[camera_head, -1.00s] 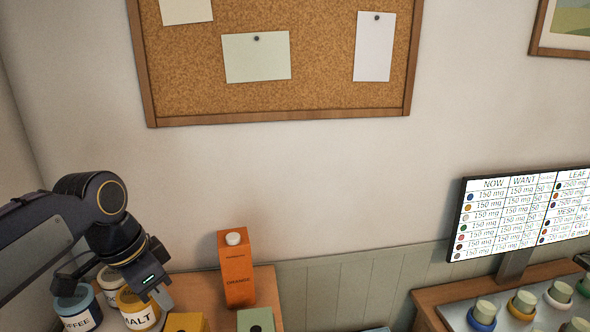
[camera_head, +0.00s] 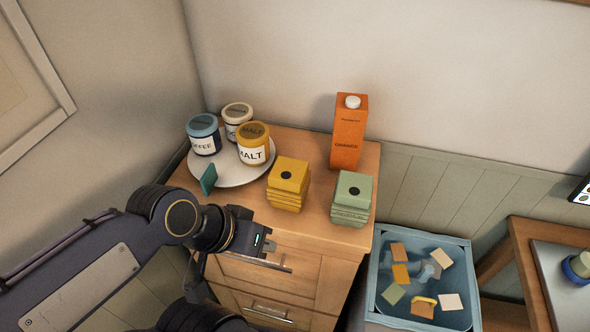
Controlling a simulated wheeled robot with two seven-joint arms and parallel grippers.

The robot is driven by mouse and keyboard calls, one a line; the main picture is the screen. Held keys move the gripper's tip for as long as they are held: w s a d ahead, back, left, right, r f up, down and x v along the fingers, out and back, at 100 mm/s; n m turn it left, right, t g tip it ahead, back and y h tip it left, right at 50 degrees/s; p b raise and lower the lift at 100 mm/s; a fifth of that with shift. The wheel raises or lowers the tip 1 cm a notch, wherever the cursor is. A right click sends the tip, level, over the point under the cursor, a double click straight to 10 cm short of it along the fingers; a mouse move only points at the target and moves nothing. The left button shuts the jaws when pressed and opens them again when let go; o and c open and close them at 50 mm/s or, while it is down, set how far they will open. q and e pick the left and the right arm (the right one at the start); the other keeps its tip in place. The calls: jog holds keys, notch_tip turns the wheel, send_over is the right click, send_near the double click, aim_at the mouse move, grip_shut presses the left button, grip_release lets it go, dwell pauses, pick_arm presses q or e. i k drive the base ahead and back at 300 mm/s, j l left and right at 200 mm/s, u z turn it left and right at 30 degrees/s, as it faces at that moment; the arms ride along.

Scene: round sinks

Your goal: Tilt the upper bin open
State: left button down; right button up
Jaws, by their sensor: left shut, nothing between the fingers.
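The wooden cabinet (camera_head: 315,222) stands against the wall. Its upper bin front (camera_head: 305,275) looks shut, with a metal bar handle partly hidden behind my left gripper. My left gripper (camera_head: 274,258) is shut and empty, at the upper bin's front near the handle; I cannot tell whether it touches it. A lower front with a metal handle (camera_head: 268,314) sits below, also shut. My right gripper is not in view.
On the cabinet top are a plate (camera_head: 231,175) with several jars, yellow (camera_head: 289,180) and green (camera_head: 352,194) stacks, and an orange carton (camera_head: 349,135). A blue crate (camera_head: 375,285) with loose pieces stands right of the cabinet, before a wooden desk (camera_head: 530,225).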

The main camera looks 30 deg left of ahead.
aim_at(307, 279)
jog(key=j+u, duration=0.25)
jog(key=u, duration=0.25)
jog(key=j+u, duration=0.3)
jog(key=u, duration=0.15)
jog(key=k+j, duration=0.05)
